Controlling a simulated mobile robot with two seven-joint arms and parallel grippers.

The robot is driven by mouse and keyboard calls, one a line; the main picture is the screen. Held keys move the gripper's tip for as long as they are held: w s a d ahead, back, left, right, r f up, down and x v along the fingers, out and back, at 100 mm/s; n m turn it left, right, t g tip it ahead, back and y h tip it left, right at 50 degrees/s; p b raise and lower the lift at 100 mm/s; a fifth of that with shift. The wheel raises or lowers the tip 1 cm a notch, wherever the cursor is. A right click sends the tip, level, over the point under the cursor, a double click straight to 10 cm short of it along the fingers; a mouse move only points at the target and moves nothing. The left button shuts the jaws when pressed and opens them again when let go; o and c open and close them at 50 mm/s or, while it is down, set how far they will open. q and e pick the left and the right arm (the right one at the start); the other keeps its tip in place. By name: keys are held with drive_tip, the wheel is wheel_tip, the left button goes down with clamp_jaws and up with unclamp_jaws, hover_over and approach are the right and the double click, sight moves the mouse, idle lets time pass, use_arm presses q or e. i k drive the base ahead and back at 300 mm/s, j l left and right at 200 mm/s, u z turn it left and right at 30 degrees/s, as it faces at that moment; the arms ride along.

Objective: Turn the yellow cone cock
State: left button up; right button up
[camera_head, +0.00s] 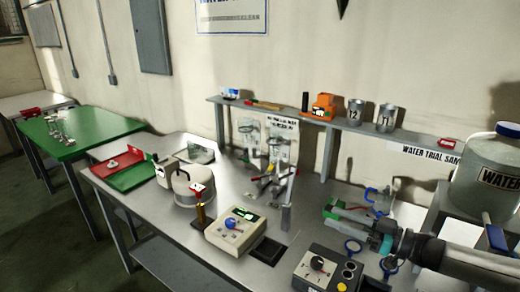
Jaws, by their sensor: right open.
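My right arm comes in from the right edge, and my right gripper (334,210) is over the right part of the grey bench, open, its fingers pointing left. The glass apparatus (272,160) stands left of it, upright on the bench and apart from the fingers. It is too small and cluttered to pick out a yellow cone cock on it. My left gripper is not in view.
A round white vessel (190,186) and a beige control box with a blue knob (235,230) stand to the left. A dark control box (328,270) stands at the front. A shelf (330,122) runs behind. A large water tank (488,180) stands at the right.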

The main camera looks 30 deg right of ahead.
sight(271, 166)
drive_tip(key=i+l, duration=0.2)
drive_tip(key=i, duration=0.2)
drive_tip(key=i+l, duration=0.2)
drive_tip(key=i, duration=0.25)
drive_tip(key=i+l, duration=0.25)
drive_tip(key=i, duration=0.15)
